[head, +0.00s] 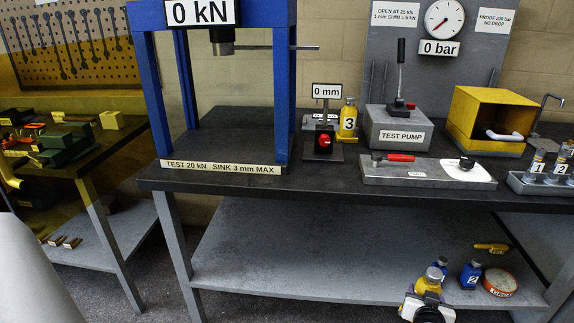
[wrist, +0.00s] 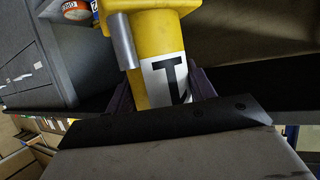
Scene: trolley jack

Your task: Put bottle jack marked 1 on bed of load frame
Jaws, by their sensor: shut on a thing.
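The yellow bottle jack (wrist: 150,42) is held between my gripper's fingers (wrist: 160,88); its white label with a black mark, which looks like a 1, faces the wrist camera. In the head view my gripper (head: 428,308) is low at the bottom right, in front of the lower shelf, with the yellow jack (head: 429,281) above it. The blue load frame (head: 284,95) stands on the bench at left. Its dark bed (head: 228,143) between the posts looks empty, below the ram (head: 222,45).
The bench front edge (head: 330,184) lies between the lower shelf (head: 290,255) and the bench top. A yellow jack marked 3 (head: 348,118) and a small stand with a red knob (head: 323,143) are right of the frame. A blue jack marked 2 (head: 470,274) and round tin (head: 500,282) are on the shelf.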

